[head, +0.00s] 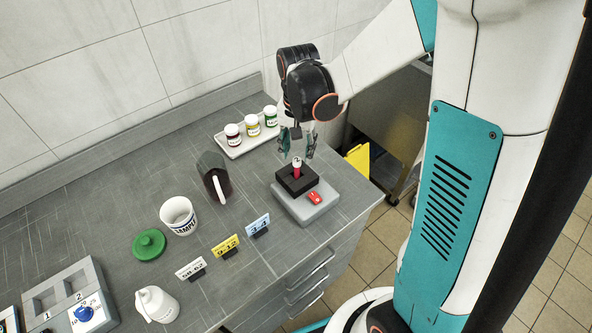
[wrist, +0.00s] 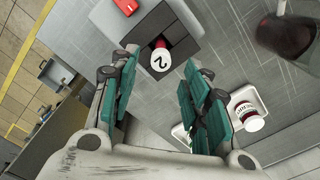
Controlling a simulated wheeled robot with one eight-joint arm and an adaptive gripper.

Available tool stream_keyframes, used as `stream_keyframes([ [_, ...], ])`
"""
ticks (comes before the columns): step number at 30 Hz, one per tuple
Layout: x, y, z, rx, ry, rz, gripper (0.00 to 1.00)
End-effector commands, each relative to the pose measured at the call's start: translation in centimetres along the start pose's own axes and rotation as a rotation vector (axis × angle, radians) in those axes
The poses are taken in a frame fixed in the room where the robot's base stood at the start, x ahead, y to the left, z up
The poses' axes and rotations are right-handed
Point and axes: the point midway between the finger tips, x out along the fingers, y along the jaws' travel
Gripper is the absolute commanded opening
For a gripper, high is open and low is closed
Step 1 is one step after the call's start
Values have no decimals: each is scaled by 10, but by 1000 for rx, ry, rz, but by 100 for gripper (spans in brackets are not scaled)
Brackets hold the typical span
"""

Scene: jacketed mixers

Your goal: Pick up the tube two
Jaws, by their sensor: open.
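Tube two (head: 297,167) is a red tube with a white cap, standing in the dark block on top of a grey device (head: 308,208). In the wrist view its white cap (wrist: 159,60) bears a black "2", and the red body shows just behind it. My gripper (head: 297,158) is open above the tube in the head view. In the wrist view the teal fingers (wrist: 158,68) are spread, with the cap between their tips. I cannot tell whether either finger touches it. The lower part of the tube is hidden in the block.
A white tray (head: 236,152) with three small jars stands behind. A dark jug (head: 212,174), a white sample cup (head: 179,215), a green lid (head: 149,244), number cards (head: 226,247) and a white bottle (head: 157,304) stand to the left. A red button (head: 315,198) is on the device's front.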

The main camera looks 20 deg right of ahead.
Motion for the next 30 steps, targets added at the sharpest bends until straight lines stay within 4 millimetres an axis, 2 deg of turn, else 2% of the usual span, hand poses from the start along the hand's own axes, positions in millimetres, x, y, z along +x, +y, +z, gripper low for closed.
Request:
stream_keyframes([
  [5, 11, 0, 0, 0, 0, 0, 43],
  [15, 55, -1, 4, 0, 0, 0, 43],
  [24, 59, 0, 4, 0, 0, 0, 43],
  [25, 59, 0, 4, 0, 0, 0, 41],
  [26, 59, 0, 4, 0, 0, 0, 34],
  [30, 59, 0, 4, 0, 0, 0, 2],
])
